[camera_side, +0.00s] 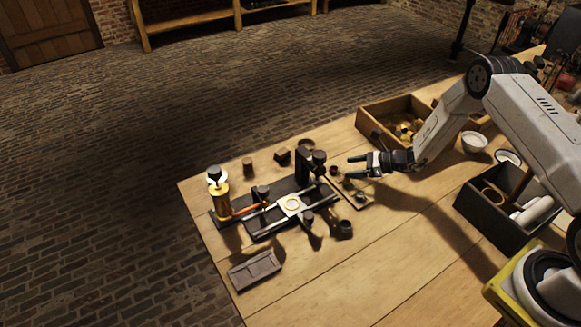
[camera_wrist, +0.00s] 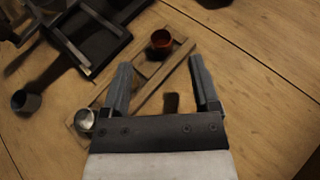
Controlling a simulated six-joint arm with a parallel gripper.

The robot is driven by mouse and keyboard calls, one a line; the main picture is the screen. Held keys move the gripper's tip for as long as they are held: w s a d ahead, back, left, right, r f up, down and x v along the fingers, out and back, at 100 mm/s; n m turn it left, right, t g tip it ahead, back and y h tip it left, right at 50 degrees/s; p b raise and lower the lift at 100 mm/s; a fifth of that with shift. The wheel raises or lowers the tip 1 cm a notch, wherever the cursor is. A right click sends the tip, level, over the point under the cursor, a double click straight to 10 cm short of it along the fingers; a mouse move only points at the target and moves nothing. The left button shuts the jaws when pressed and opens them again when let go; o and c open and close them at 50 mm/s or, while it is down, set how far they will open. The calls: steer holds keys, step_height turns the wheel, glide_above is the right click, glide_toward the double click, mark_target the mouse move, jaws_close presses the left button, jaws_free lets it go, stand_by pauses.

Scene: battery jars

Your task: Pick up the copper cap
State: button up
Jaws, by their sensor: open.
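A small round reddish-brown cup, which looks like the copper cap (camera_wrist: 161,40), stands near one end of a narrow wooden tray (camera_wrist: 146,81) in the wrist view. My gripper (camera_wrist: 160,67) is open and empty, with its two fingers spread above the tray. The cap lies just beyond the fingertips, about midway between them in the picture, and is not gripped. In the side view my gripper (camera_side: 352,167) reaches from the right over the tray (camera_side: 360,199). The cap is too small and dark there to tell clearly.
A silver cap (camera_wrist: 86,120) sits at the tray's other end. A dark cup (camera_wrist: 27,101) stands on the table left of it. A dark apparatus base (camera_wrist: 88,42) is close by the tray. The wooden parts box (camera_side: 366,122) stands behind. The table's front is mostly clear.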

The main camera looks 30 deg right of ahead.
mark_target(330, 170)
steer(key=shift+w+a, duration=0.1)
steer(key=shift+x, duration=2.5)
jaws_close()
